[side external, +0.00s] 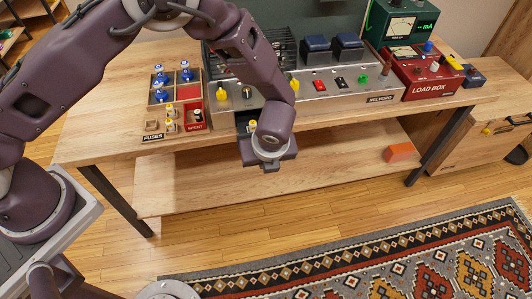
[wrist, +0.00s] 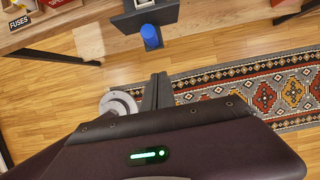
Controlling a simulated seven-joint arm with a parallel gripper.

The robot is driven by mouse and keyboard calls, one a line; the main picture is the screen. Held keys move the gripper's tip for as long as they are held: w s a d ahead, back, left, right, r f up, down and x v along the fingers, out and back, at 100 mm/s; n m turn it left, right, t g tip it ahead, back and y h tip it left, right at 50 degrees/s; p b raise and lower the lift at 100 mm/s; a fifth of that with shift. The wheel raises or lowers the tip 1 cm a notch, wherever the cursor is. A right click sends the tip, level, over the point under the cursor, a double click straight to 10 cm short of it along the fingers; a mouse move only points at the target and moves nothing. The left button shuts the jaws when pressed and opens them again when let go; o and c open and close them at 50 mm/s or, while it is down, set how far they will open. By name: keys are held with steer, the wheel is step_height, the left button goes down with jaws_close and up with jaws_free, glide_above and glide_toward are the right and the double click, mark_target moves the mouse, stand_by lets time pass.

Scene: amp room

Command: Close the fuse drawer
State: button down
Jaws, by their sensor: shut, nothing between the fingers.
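The fuse drawer (side external: 245,122) sticks out from the front of the grey amp (side external: 330,100), partly hidden behind my wrist in the side external view. A yellow and white piece shows inside it. In the wrist view the dark drawer front (wrist: 128,22) carries a blue knob (wrist: 151,36). My gripper (wrist: 158,78) is shut and empty, and its fingertips appear just below the knob in that view, with a small gap in the picture. In the side external view my gripper (side external: 270,166) hangs in front of the bench edge, its fingers mostly hidden.
A wooden fuse tray (side external: 153,137) with blue and yellow-topped pieces stands left of the amp. A red load box (side external: 425,75) and green meter stand at the right. The lower shelf (side external: 330,172) holds an orange block. A patterned rug lies on the open floor in front.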

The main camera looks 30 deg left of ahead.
steer(key=shift+w+a+f, duration=0.15)
steer(key=shift+w+a, duration=0.65)
steer(key=shift+w+a+f, duration=0.15)
steer(key=shift+w+a, duration=0.6)
